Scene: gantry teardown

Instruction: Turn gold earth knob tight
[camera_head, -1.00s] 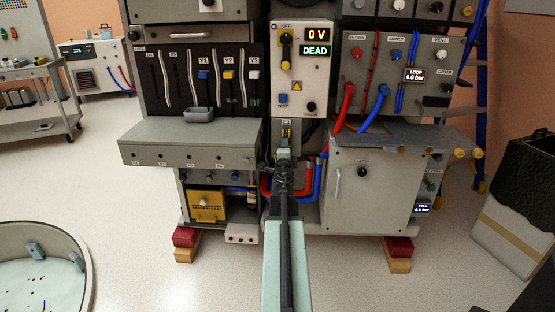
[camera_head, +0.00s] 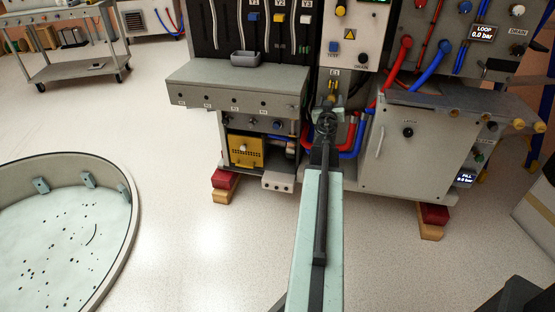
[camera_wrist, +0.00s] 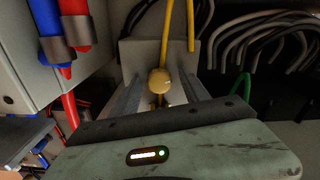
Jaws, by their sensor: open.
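The gold earth knob (camera_wrist: 159,79) is in the middle of the wrist view, round, with a yellow cable running up from it. A grey bracket or plate stands behind it. My gripper (camera_wrist: 159,92) is open, its two grey fingers reaching forward on either side below the knob. Whether they touch it cannot be told. In the head view my gripper (camera_head: 328,106) is at the cabinet's centre, just below the E1 label, where small gold parts (camera_head: 333,87) show. The knob itself is too small to make out clearly there.
Red and blue hoses (camera_head: 352,140) run right of my gripper. A grey shelf (camera_head: 235,82) juts out to its left, and a white cabinet (camera_head: 403,150) stands to its right. In the wrist view, grey cables (camera_wrist: 270,40) loop at right. A round basin (camera_head: 120,240) stands front left.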

